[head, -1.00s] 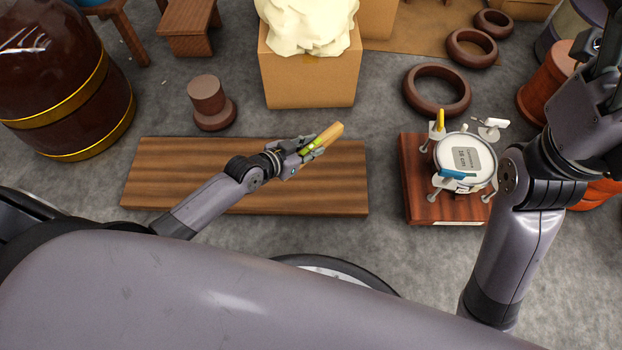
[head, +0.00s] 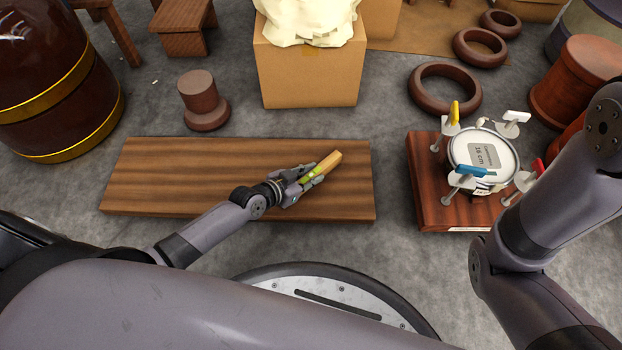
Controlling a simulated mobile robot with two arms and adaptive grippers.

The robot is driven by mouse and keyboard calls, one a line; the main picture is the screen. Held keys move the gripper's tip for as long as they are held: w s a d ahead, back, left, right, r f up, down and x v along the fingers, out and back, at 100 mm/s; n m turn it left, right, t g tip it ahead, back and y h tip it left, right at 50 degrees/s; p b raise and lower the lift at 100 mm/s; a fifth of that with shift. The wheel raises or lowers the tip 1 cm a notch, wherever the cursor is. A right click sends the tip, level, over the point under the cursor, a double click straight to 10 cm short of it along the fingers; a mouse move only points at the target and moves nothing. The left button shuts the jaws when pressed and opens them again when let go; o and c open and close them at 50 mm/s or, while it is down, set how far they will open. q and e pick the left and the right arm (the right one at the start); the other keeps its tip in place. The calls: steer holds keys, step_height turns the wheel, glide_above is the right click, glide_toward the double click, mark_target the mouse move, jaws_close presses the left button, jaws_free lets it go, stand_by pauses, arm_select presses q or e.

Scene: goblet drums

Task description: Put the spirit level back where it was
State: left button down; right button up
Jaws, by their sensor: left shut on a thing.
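The spirit level (head: 327,166) is a short wooden bar with a yellow-green vial, seen in the head view over the right part of a long wooden board (head: 180,180). My left gripper (head: 305,182) is shut on its near end, and its far end points up and to the right. I cannot tell whether the level touches the board. My right arm comes in at the right edge, and its gripper is out of the picture.
A wooden base (head: 430,195) with a round white drum head (head: 505,160) and several coloured clamps stands to the right. A cardboard box (head: 305,75) and a brown turned piece (head: 202,100) stand behind the board. A large barrel-like drum (head: 60,80) is at left.

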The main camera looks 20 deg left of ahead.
arm_select(q)
steer(key=shift+f, duration=0.15)
steer(key=c, duration=1.4)
jaws_free()
